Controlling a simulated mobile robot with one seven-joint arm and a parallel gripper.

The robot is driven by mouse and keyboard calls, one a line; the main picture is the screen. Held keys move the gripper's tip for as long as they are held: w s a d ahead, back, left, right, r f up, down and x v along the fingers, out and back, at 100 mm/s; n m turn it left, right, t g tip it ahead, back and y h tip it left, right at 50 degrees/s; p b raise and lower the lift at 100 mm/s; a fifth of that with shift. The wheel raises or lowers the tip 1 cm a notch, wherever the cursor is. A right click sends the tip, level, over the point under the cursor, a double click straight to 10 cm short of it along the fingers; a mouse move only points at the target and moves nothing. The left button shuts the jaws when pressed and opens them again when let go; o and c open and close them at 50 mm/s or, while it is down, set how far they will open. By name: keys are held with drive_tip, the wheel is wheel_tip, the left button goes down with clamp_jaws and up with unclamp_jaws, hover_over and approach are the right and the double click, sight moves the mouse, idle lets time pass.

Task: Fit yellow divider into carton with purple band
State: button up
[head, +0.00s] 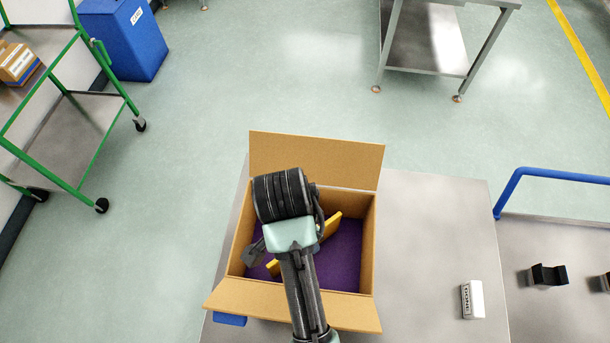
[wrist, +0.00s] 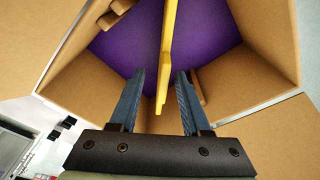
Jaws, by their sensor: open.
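The open carton (head: 365,245) stands on a metal table, with its flaps folded out. Its inside shows purple at the bottom, and purple also fills the wrist view (wrist: 215,40). The yellow divider (head: 331,224) is inside the carton, lying diagonally across it in the head view, its middle hidden by my arm. In the wrist view the divider (wrist: 167,60) runs between the two blue fingers of my gripper (wrist: 160,76). The fingers are open, with a gap on both sides of the divider. Whether the divider touches the carton bottom cannot be told.
Small brown cardboard pieces (wrist: 197,88) stand on the carton's inner walls. A blue item (head: 230,319) shows under the near flap. A white block (head: 472,299) lies on the table (head: 430,225) to the right, where the surface is otherwise clear. A blue rail (head: 550,172) stands farther right.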

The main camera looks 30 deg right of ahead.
sight(332, 225)
drive_tip(key=shift+w+d+f+p, duration=0.2)
drive_tip(key=shift+f+p, duration=0.4)
drive_tip(key=shift+f, duration=1.25)
drive_tip(key=shift+w+d+f+p, duration=0.15)
drive_tip(key=shift+f+p, duration=0.45)
drive_tip(key=shift+f, duration=1.25)
drive_tip(key=shift+s, duration=0.1)
clamp_jaws()
